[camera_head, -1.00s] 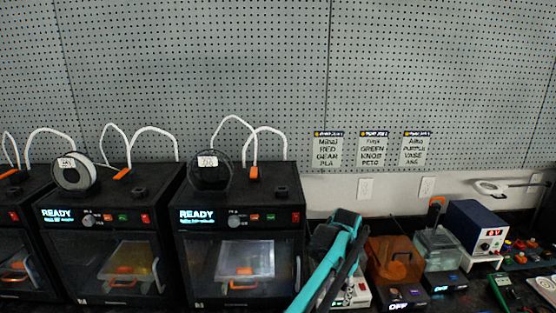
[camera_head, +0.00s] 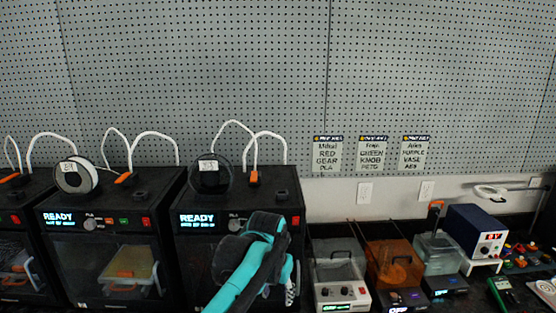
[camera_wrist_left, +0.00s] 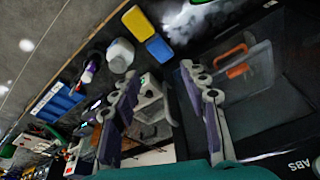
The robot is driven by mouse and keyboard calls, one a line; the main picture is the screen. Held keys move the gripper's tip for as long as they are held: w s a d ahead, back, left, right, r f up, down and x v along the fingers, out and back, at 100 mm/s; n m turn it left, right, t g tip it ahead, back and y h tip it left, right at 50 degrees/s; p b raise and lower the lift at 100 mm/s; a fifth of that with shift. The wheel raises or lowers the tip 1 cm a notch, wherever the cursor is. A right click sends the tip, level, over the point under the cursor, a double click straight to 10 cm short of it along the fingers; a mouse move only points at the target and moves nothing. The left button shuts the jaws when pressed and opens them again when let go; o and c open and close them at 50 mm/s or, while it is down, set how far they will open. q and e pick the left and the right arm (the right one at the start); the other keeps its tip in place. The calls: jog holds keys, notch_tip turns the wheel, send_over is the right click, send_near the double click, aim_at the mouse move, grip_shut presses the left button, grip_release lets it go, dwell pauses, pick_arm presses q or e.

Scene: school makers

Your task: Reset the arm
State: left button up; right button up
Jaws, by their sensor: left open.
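My left arm (camera_head: 252,262), teal and dark grey, rises from the bottom of the head view in front of the rightmost 3D printer (camera_head: 190,258). My left gripper (camera_head: 290,291) shows only in small part there, as a grey piece beside the teal link at the printer's right edge. In the left wrist view my left gripper (camera_wrist_left: 160,72) has its two grey and purple fingers spread wide apart. Nothing is held between them. My right gripper is in neither view.
Black printers with READY displays line the left. To their right stand a white-fronted device (camera_head: 342,297), an orange-lidded box (camera_head: 393,263), a clear box (camera_head: 437,250) and a blue power supply (camera_head: 478,232). A pegboard (camera_head: 200,60) with three posters backs the bench.

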pick_arm(q)
jog(key=s+a+f+n+t, duration=0.2)
jog(key=s+a+f, duration=0.1)
jog(key=s+a, duration=0.5)
jog(key=s+a+f+n+t, duration=0.2)
jog(key=s+a+f, duration=0.2)
jog(key=s+a, duration=0.5)
jog(key=s, duration=0.3)
jog(key=shift+a+n+t+y, duration=0.25)
jog(key=shift+n+t+y, duration=0.05)
jog(key=shift+y, duration=0.1)
